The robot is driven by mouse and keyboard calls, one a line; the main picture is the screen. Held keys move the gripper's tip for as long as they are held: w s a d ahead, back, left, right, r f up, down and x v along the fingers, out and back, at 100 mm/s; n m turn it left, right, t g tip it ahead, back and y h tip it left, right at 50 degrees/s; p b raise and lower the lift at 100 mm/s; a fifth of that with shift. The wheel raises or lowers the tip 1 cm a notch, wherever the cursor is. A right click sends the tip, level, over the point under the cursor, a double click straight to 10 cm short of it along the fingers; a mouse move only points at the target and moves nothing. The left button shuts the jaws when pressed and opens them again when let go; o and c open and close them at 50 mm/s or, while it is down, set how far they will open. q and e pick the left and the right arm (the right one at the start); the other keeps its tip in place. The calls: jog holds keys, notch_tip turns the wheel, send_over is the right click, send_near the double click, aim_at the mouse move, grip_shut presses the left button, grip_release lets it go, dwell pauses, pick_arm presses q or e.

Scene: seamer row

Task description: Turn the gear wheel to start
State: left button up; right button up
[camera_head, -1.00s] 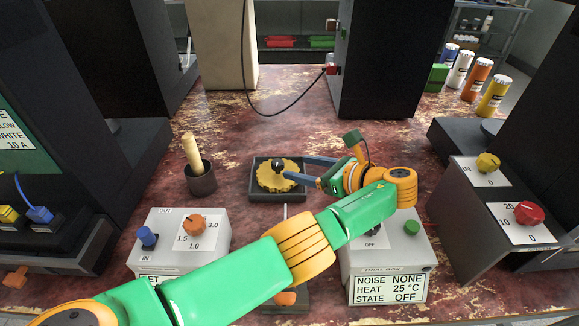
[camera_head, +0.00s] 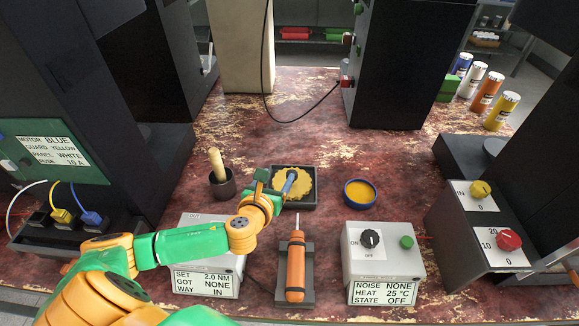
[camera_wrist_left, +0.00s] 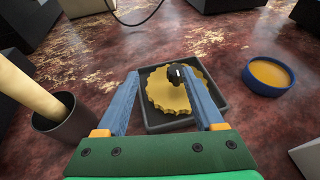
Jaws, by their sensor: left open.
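The yellow gear wheel (camera_head: 304,181) lies flat in a dark square tray (camera_head: 296,206) in the middle of the bench. In the left wrist view the gear wheel (camera_wrist_left: 168,98) carries a black knob (camera_wrist_left: 176,76) near its far edge. My left gripper (camera_head: 289,183) reaches over the tray from the front left. In the wrist view its blue fingers (camera_wrist_left: 160,74) are open, one on the left over the tray's edge, the other over the gear's right side near the knob. Nothing is held between them. Contact with the gear cannot be told. My right gripper is out of view.
A dark cup with a wooden handle (camera_head: 217,162) stands left of the tray, a blue-rimmed dish (camera_head: 360,193) right of it. An orange screwdriver (camera_head: 296,268) lies in a holder in front. Control boxes (camera_head: 383,268) line the front; tall dark machines (camera_head: 408,60) stand behind.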

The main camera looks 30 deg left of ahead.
aim_at(293, 171)
pick_arm(q)
jog(key=shift+m+h, duration=0.7)
jog(key=shift+h, duration=0.2)
jog(key=w+f, duration=0.1)
jog(key=w+d, duration=0.1)
jog(key=w, duration=0.1)
jog(key=w+f+b, duration=0.1)
jog(key=shift+w+d+f, duration=0.2)
jog(key=shift+w+f, duration=0.1)
jog(key=shift+f, duration=0.05)
grip_shut()
jog(key=shift+d+r+n+y+p, duration=0.1)
jog(key=shift+r+n+y+p, duration=0.15)
jog(key=shift+y+p, duration=0.2)
jog(key=shift+n+y, duration=0.25)
jog(key=shift+n, duration=0.1)
jog(key=shift+f, duration=0.25)
